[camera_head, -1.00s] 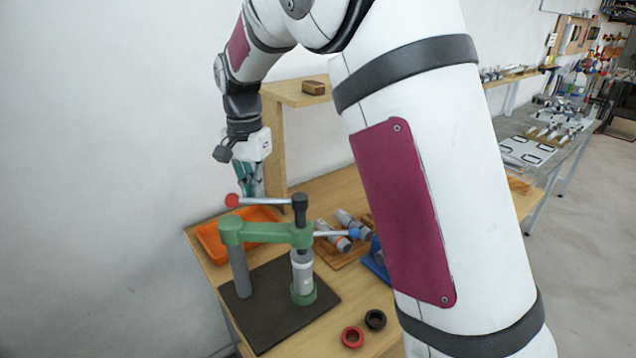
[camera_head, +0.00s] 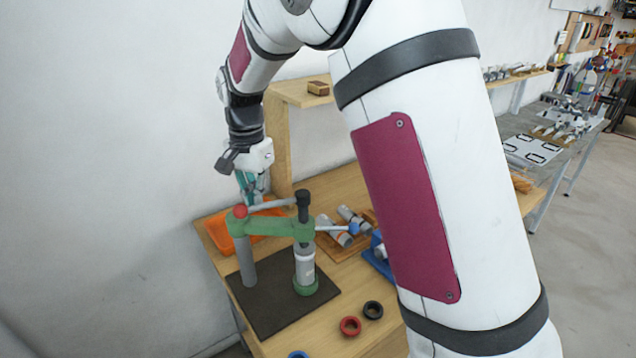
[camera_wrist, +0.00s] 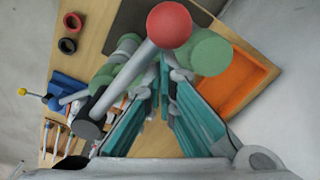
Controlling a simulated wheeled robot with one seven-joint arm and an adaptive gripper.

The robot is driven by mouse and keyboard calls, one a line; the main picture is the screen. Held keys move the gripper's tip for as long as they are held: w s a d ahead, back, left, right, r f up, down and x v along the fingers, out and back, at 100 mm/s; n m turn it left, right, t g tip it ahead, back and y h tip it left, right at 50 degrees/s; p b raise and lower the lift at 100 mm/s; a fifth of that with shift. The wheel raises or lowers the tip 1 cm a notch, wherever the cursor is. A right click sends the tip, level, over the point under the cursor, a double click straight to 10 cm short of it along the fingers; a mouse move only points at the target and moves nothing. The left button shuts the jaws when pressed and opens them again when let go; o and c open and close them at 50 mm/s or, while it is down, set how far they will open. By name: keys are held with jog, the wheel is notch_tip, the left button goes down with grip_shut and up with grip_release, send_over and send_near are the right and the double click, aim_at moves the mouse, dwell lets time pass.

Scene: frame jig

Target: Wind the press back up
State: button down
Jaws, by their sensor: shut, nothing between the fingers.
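The press (camera_head: 272,226) is a green arm on a grey post, with a dark screw (camera_head: 303,203) at its right end. A grey handle bar runs left from the screw top to a red ball (camera_head: 240,211). The ball looks large in the wrist view (camera_wrist: 169,25). A grey cylinder (camera_head: 305,262) stands under the screw in a green cup (camera_head: 306,287). My gripper (camera_head: 253,196) points down just behind the red ball and bar. Its teal fingers are shut and empty. In the wrist view the bar passes close to the fingertips; I cannot tell if they touch.
The press stands on a dark plate (camera_head: 270,312). An orange tray (camera_head: 262,235) lies behind it. A blue ball (camera_head: 353,229) on a rod, grey cylinders and a blue object (camera_head: 378,262) are to the right. Red (camera_head: 350,326) and black (camera_head: 373,310) rings lie in front.

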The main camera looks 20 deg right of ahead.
jog(key=s+d+p, duration=0.1)
jog(key=s+p, duration=0.3)
jog(key=s, duration=0.4)
jog(key=shift+d, duration=0.25)
jog(key=s+d, duration=0.2)
jog(key=d, duration=0.1)
jog(key=shift+s+r, duration=0.1)
jog(key=shift+s, duration=0.3)
jog(key=d, duration=0.2)
jog(key=s+d, duration=0.1)
jog(key=d, duration=0.1)
jog(key=shift+s, duration=0.2)
